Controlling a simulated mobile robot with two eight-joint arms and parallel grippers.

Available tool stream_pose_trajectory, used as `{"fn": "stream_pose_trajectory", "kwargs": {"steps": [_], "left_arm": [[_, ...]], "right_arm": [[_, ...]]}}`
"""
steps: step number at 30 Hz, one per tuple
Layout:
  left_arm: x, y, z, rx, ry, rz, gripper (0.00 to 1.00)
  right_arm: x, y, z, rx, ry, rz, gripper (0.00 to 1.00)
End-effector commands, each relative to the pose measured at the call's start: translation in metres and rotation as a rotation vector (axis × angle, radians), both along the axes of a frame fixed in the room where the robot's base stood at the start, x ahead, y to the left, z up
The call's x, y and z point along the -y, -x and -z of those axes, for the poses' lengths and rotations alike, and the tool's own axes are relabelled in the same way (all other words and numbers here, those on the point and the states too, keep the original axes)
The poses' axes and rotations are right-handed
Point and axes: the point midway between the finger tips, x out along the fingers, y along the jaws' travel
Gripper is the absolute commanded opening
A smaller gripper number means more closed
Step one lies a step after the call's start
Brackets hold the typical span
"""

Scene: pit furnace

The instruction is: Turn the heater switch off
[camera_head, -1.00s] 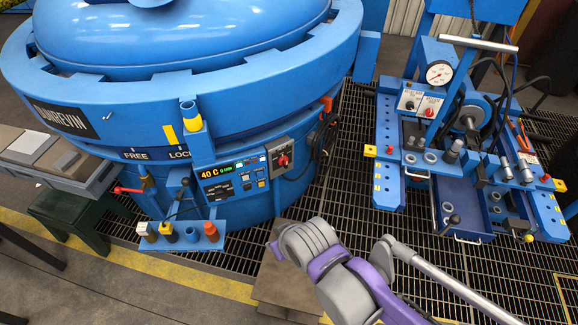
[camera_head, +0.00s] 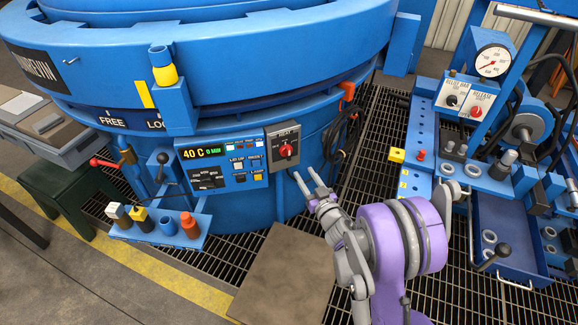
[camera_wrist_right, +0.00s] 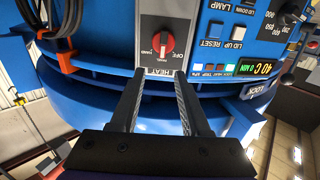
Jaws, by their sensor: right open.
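The heater switch (camera_head: 286,150) is a red rotary knob on a grey plate at the right end of the furnace's control panel. It also shows in the right wrist view (camera_wrist_right: 163,44), upside down, with the labels HEAT, OFF and HAND around it. My right gripper (camera_head: 307,184) is open and empty, just below and right of the switch in the head view. In the right wrist view its two fingers (camera_wrist_right: 154,82) point at the plate, with the knob ahead between them and apart from them. My left gripper is not in view.
The control panel (camera_head: 222,162) has a lit display and several buttons left of the switch. Black cables (camera_head: 340,138) hang from an orange hook to its right. A blue tool shelf (camera_head: 160,236) juts out below left. A workbench with a gauge (camera_head: 492,61) stands at right.

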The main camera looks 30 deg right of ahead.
Motion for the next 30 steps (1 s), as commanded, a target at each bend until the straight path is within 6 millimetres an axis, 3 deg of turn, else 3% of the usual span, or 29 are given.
{"fn": "stream_pose_trajectory", "kwargs": {"steps": [2, 7, 21, 30], "left_arm": [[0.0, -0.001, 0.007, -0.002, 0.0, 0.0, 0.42], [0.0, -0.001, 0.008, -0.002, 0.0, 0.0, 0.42], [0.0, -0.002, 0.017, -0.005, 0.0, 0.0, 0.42], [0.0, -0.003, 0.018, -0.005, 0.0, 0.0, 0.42]], "right_arm": [[0.0, -0.002, 0.013, 0.01, -0.001, -0.019, 0.46], [-0.001, -0.016, 0.015, 0.015, -0.002, -0.031, 0.46], [0.001, -0.097, 0.015, 0.014, -0.001, -0.029, 0.46], [0.002, -0.11, 0.014, 0.015, -0.001, -0.029, 0.46]]}}
